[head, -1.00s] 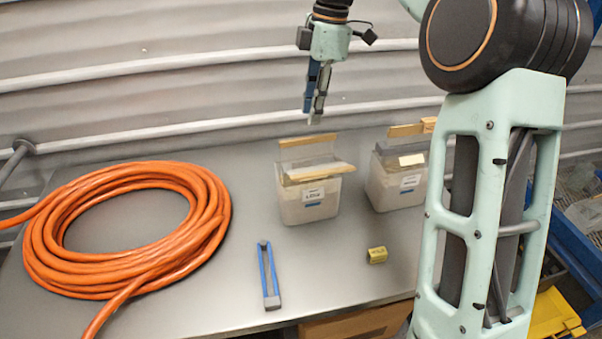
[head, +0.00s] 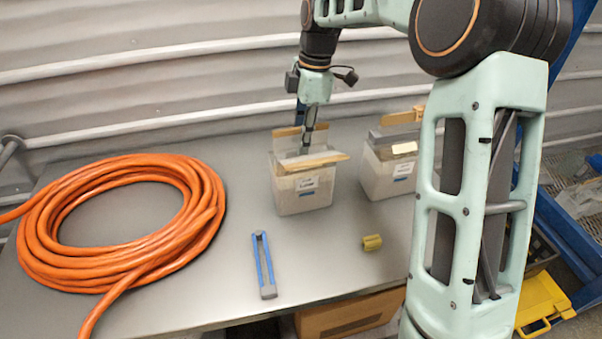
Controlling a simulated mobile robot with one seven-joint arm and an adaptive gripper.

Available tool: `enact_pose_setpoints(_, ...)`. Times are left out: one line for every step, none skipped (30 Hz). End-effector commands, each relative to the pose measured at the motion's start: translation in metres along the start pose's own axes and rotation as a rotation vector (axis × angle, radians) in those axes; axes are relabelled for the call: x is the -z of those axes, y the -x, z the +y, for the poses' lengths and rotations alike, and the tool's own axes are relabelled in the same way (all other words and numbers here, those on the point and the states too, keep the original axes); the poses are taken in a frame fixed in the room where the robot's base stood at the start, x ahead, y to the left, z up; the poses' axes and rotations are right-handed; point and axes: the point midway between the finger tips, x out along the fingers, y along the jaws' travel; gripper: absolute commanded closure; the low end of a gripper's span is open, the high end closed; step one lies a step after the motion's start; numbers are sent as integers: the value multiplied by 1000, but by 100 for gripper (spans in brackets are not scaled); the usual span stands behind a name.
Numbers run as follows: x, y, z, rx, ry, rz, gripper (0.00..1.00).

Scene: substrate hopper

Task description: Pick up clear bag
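Two whitish bins with labels stand on the grey table, the left bin (head: 303,195) and the right bin (head: 390,178). A clear sheet-like bag (head: 284,143) with a tan strip along its top rises from the back of the left bin. A second tan strip (head: 314,161) lies across that bin's front opening. My gripper (head: 306,149) points down over the left bin, its fingertips close to the clear bag and just behind the front strip. Whether the tips touch the bag, and whether the fingers are open, is too small to tell.
A large orange hose coil (head: 60,265) fills the table's left side. A blue and grey tool (head: 264,266) and a small yellow piece (head: 371,242) lie in front of the bins. A corrugated wall stands behind. The table between coil and bins is clear.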

Motion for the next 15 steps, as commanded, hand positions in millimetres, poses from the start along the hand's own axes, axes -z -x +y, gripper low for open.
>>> enact_pose_setpoints(0, 0, 0, 0, 0, 0, 73)
enact_pose_setpoints(0, 0, 0, 0, 0, 0, 73)
enact_pose_setpoints(0, 0, 0, 0, 0, 0, 73)
enact_pose_setpoints(0, 0, 0, 0, 0, 0, 76)
enact_pose_setpoints(0, 0, 0, 0, 0, 0, 80)
enact_pose_setpoints(0, 0, 0, 0, 0, 0, 84)
enact_pose_setpoints(0, 0, 0, 0, 0, 0, 87)
enact_pose_setpoints(0, 0, 0, 0, 0, 0, 91)
enact_pose_setpoints(0, 0, 0, 0, 0, 0, 95)
enact_pose_setpoints(0, 0, 0, 0, 0, 0, 98)
enact_pose_setpoints(0, 0, 0, 0, 0, 0, 100)
enact_pose_setpoints(0, 1, 0, 0, 0, 0, 100)
enact_pose_setpoints(0, 1, 0, 0, 0, 0, 100)
enact_pose_setpoints(0, 1, 0, 0, 0, 0, 100)
enact_pose_setpoints(0, 1, 0, -1, 0, 0, 100)
